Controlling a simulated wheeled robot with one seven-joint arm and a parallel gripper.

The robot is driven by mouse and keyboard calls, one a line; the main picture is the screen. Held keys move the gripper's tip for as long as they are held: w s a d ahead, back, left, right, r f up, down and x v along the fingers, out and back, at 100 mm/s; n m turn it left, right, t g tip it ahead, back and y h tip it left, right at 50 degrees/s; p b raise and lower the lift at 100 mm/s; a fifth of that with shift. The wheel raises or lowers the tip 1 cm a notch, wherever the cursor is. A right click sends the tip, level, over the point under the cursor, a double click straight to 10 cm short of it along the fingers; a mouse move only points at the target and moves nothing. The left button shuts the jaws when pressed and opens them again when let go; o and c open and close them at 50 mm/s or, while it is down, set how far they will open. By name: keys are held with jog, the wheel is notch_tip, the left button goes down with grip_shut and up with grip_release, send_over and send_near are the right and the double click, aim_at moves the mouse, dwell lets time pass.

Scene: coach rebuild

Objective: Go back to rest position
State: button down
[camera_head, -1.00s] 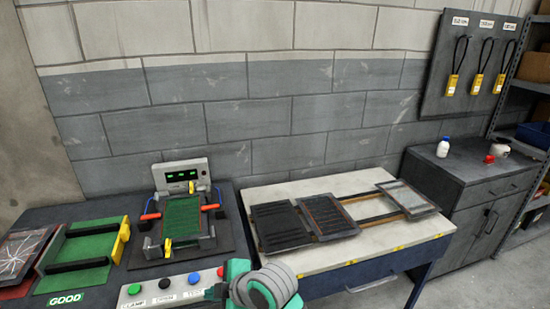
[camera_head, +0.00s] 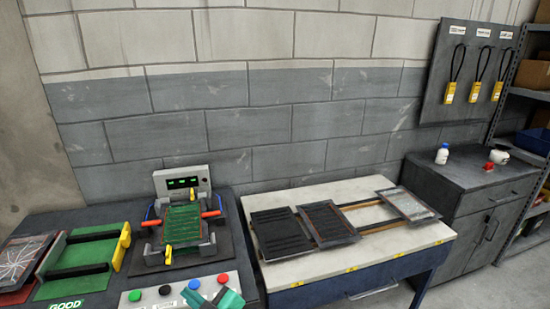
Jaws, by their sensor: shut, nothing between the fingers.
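A teal part of my gripper (camera_head: 226,299) shows at the bottom edge, in front of the button box (camera_head: 128,304). The rest of it is cut off by the frame. No object shows in it, and it looks shut. A test fixture (camera_head: 206,246) behind the box holds a green circuit board (camera_head: 182,221). Its display (camera_head: 182,183) shows green lights. Orange-tipped handles and yellow clamps sit around the board.
A green tray marked GOOD (camera_head: 82,262) and a dark red-edged tray (camera_head: 12,298) lie at left. A white table (camera_head: 285,275) bears dark panels (camera_head: 330,222). A grey cabinet (camera_head: 485,200) with bottles stands at right, under hanging yellow tags (camera_head: 449,92).

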jog(key=s+d+f+m+t+h, duration=0.3)
jog(key=s+d+f+m+h, duration=0.1)
jog(key=s+d+f+m, duration=0.35)
jog(key=s+d+f+m+t+h, duration=0.2)
jog(key=s+d+f+m+h, duration=0.25)
jog(key=s+f+m, duration=0.45)
jog(key=s+d+r+n+h, duration=0.1)
jog(key=s+d, duration=0.3)
jog(key=s, duration=0.5)
jog(key=s+d+r+n+h, duration=0.1)
jog(key=s+d, duration=0.4)
jog(key=s, duration=0.5)
jog(key=shift+s+d+r+n+t, duration=0.15)
jog(key=shift+s+r+n+t, duration=0.2)
jog(key=shift+n, duration=0.1)
dwell(0.7)
